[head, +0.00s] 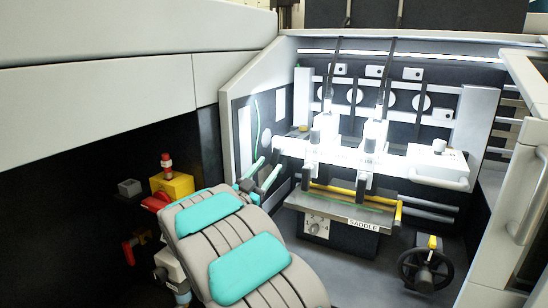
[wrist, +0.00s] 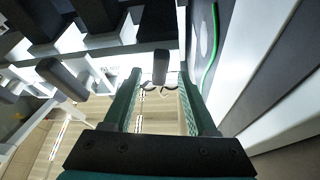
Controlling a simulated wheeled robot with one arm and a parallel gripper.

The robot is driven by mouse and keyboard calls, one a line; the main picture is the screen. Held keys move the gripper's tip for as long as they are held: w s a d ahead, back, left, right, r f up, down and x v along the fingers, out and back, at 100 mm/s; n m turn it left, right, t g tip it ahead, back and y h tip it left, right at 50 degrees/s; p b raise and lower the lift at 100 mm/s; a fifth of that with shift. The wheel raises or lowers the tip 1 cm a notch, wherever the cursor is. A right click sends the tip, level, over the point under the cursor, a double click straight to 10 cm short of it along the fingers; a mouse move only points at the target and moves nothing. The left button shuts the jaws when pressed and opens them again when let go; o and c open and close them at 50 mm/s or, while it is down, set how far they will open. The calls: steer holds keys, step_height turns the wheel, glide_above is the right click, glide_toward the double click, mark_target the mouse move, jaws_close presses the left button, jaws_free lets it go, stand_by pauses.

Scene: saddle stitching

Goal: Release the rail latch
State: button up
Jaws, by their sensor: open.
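My gripper (head: 268,168) reaches into the machine from the lower left in the head view, its green fingers apart. In the wrist view the gripper (wrist: 159,76) is open, one finger on each side. A short dark grey handle (wrist: 160,64) shows between the fingertips there, with clear space on both sides; it looks like the rail latch, but no label confirms it. I cannot tell whether it lies within finger reach or a little beyond. A second grey handle (wrist: 62,79) stands to the left, outside the fingers.
The plate marked SADDLE (head: 345,211), with a yellow bar, is right of my gripper. A black handwheel (head: 424,270) is at lower right. A pale side wall (head: 240,108) stands close to the left. A green cable (wrist: 213,35) runs along the right in the wrist view.

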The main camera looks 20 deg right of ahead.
mark_target(273, 160)
steer(key=shift+x, duration=2.35)
steer(key=shift+c, duration=0.3)
jaws_close()
